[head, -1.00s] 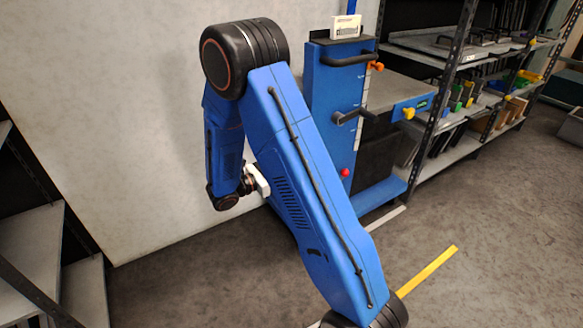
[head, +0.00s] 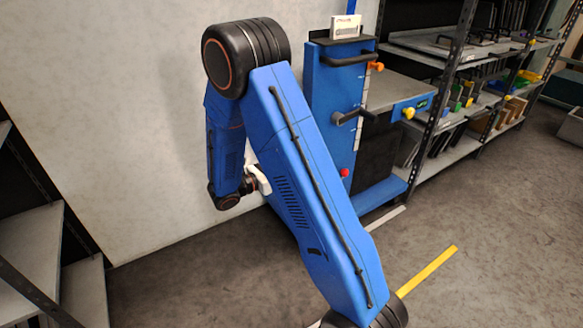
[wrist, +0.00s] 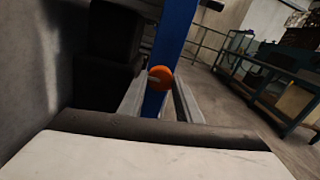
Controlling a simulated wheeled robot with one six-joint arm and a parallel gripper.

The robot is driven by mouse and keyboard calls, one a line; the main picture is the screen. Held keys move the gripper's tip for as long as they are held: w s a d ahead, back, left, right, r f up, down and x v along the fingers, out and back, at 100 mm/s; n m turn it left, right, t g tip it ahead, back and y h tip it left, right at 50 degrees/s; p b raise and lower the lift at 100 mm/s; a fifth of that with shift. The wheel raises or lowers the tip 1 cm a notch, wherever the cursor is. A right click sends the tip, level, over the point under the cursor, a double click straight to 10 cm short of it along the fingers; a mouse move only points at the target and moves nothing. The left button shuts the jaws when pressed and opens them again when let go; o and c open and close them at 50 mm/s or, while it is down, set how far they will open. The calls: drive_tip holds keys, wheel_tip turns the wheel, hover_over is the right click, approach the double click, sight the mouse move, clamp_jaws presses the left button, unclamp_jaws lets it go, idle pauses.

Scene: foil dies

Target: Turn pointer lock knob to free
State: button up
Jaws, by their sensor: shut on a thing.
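In the wrist view an orange round knob (wrist: 161,75) sits on a narrow blue upright. A thin grey bar shows across its left part. My gripper (wrist: 160,86) has its two grey fingers on either side of this knob and is shut on it. In the head view only the pale body of my gripper (head: 262,181) shows. Its fingers and the held knob are hidden behind my blue arm. I cannot read from these frames which way the knob is turned.
The blue machine (head: 328,90) has black handles, another orange knob (head: 376,66), a yellow knob (head: 409,113) and a red knob (head: 344,172). Loaded shelves (head: 470,90) stand to its right, a pale wall (head: 130,100) to the left. The floor in front is open.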

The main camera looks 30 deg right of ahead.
idle(0.3)
drive_tip(key=o, duration=1.1)
drive_tip(key=shift+c, duration=0.2)
drive_tip(key=shift+a, duration=0.1)
drive_tip(key=a, duration=1.7)
drive_tip(key=shift+s+a, duration=0.15)
drive_tip(key=shift+s, duration=0.15)
